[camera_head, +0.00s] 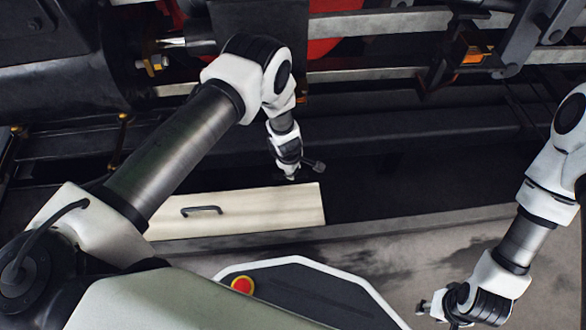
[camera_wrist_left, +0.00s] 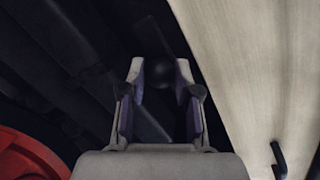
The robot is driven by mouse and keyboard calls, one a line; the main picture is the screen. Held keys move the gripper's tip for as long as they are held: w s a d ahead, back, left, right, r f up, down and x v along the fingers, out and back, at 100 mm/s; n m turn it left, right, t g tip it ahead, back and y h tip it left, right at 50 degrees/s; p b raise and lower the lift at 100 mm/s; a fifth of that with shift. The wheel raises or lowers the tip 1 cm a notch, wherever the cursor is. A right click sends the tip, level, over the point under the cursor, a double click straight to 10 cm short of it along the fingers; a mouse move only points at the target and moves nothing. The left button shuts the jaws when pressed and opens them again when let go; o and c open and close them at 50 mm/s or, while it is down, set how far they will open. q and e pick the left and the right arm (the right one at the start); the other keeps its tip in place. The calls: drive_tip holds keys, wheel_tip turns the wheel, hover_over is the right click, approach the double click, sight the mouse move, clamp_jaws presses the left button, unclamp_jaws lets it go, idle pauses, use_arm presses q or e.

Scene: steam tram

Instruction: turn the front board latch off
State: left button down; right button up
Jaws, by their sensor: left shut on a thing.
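The pale front board (camera_head: 260,212) lies below my left gripper in the head view, with a dark handle (camera_head: 201,211) on it. My left gripper (camera_head: 290,174) is at the board's far edge, near its right end. In the left wrist view, my left gripper (camera_wrist_left: 160,88) has its two fingers around a dark latch lever, with a round dark knob (camera_wrist_left: 163,74) between the fingertips. The fingers hide part of the lever, and its angle is hard to read against the dark background. My right gripper (camera_head: 428,305) is away at the lower right, and its finger gap is unclear.
Dark rails and machine parts (camera_head: 430,130) run behind the board, with red wheel parts (camera_head: 335,15) at the top. A grey floor (camera_head: 400,262) lies in front and is clear between the board and my right arm. The board edge is close beside my left gripper.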

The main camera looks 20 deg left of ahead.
use_arm(q)
drive_tip(key=c, duration=0.8)
unclamp_jaws()
wheel_tip(320, 180, up, 10)
drive_tip(key=shift+f, duration=0.1)
